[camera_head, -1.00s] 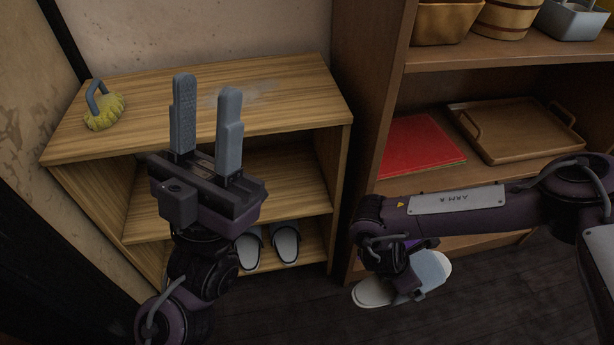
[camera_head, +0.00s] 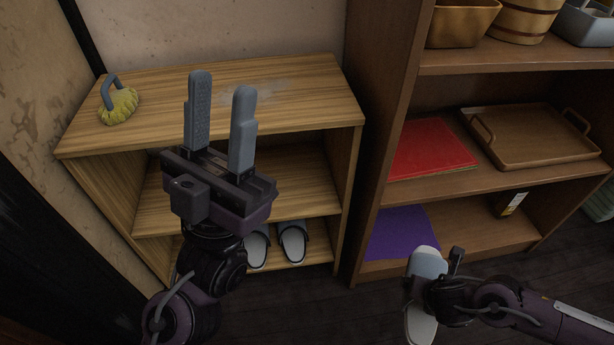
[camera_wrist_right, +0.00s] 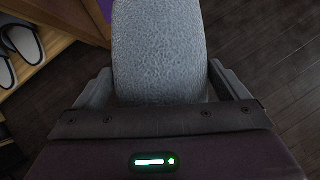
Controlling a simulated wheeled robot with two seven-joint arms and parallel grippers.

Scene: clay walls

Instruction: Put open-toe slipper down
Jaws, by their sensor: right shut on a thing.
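An open-toe slipper (camera_head: 424,264), light grey-blue on top with a pale sole, is held by my right gripper (camera_head: 436,285) in front of the tall shelf, low over the dark floor. In the right wrist view the slipper's grey textured surface (camera_wrist_right: 160,50) fills the space between the two fingers (camera_wrist_right: 160,88). Whether it touches the floor cannot be told. My left gripper (camera_head: 218,115) is open and empty, fingers pointing up, in front of the low wooden cabinet. A pair of similar slippers (camera_head: 275,246) stands on the cabinet's bottom level, partly hidden by my left arm.
The tall shelf (camera_head: 375,130) holds a red folder (camera_head: 430,148), a wooden tray (camera_head: 530,133), a purple sheet (camera_head: 402,230) and a small dark box (camera_head: 510,204). Dark floor (camera_head: 330,305) is free in front.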

